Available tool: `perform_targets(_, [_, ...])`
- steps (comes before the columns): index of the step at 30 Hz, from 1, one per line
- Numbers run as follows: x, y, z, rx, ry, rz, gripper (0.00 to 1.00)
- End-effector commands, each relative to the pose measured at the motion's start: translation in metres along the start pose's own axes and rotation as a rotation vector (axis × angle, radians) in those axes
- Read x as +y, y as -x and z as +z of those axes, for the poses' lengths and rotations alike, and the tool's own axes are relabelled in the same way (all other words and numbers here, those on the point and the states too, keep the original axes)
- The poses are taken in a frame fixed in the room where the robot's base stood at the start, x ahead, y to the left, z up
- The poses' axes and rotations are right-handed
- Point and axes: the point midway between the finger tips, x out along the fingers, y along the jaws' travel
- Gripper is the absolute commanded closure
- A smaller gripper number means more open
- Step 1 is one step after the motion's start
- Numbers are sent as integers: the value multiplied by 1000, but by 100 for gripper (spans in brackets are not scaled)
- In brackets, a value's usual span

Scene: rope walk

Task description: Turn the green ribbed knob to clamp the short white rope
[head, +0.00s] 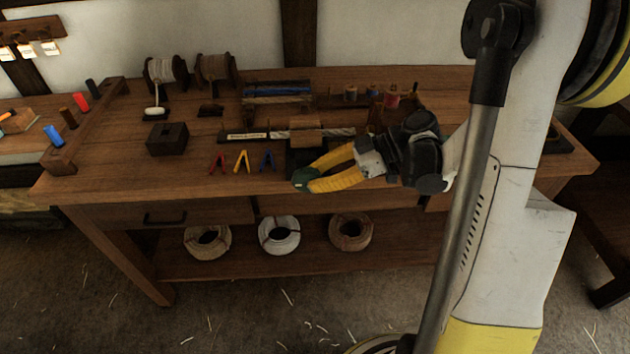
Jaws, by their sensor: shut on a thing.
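The green ribbed knob (301,179) is at the front of the workbench, between the tips of my gripper (308,180). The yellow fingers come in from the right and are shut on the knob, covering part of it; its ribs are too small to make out. A pale rope (341,132) runs left to right behind the gripper, past a wooden block (306,132). I cannot tell how the rope sits in the clamp, because my fingers and wrist hide part of that area.
Red, yellow and blue clips (242,160) lie left of my gripper. A dark block (167,138) stands farther left. Two spools (165,71) stand at the back left. Rope coils (279,235) lie on the shelf below. The bench's front left is clear.

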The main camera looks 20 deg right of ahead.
Motion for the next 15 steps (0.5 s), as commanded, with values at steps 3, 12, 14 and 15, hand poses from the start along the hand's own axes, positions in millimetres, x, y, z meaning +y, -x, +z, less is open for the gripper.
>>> perform_targets(3, [0, 0, 1, 10, 0, -1, 100])
perform_targets(12, [0, 0, 0, 12, -1, -1, 100])
perform_targets(14, [0, 0, 0, 12, -1, -1, 100])
perform_targets(15, [0, 0, 0, 12, -1, -1, 71])
